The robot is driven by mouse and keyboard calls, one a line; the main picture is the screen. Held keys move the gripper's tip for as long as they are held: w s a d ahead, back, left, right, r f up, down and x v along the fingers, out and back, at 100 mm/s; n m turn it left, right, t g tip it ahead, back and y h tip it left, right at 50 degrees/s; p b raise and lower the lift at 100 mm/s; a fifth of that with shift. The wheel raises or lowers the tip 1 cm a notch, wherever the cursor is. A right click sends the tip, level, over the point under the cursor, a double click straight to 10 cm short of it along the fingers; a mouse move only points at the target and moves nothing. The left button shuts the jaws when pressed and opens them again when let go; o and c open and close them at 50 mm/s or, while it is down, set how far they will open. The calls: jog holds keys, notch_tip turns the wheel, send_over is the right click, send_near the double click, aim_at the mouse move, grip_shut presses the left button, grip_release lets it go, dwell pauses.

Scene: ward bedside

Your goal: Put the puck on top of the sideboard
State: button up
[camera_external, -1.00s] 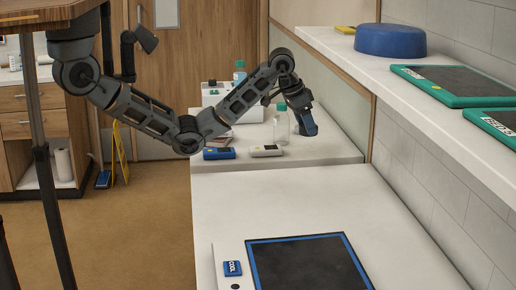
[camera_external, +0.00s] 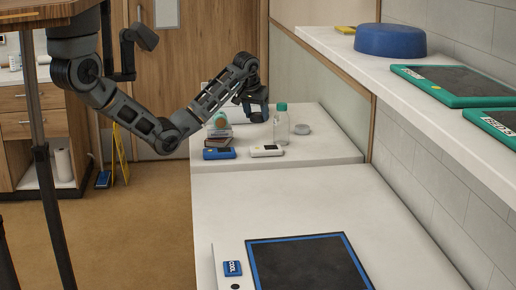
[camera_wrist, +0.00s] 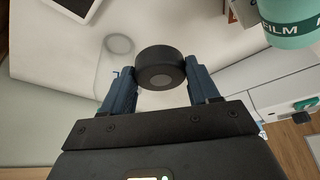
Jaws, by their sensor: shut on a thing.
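The puck (camera_wrist: 160,65) is a short, dark, round disc. My gripper (camera_wrist: 158,80) is shut on it, one blue finger on each side, in the wrist view. In the external view my gripper (camera_external: 258,112) is low over the far white worktop (camera_external: 325,151), left of a clear bottle with a green cap (camera_external: 281,126). The puck itself cannot be made out there. I cannot tell which white-topped unit is the sideboard; a nearer one (camera_external: 290,200) is in front of the far worktop.
On the far worktop are a blue device (camera_external: 219,154), a white device (camera_external: 266,151), a grey disc (camera_external: 302,129) and a small stack (camera_external: 218,130). A blue-edged dark panel (camera_external: 308,268) lies on the nearer top. A wall shelf (camera_external: 400,90) runs along the right.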

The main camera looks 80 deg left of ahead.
send_over(257, 136)
jog(key=f, duration=0.3)
jog(key=s+d+f, duration=0.1)
jog(key=shift+f+p, duration=0.15)
jog(key=shift+p, duration=0.15)
jog(key=shift+f, duration=2)
jog(key=shift+f, duration=0.15)
jog(key=o, duration=1.4)
jog(key=v, duration=1.2)
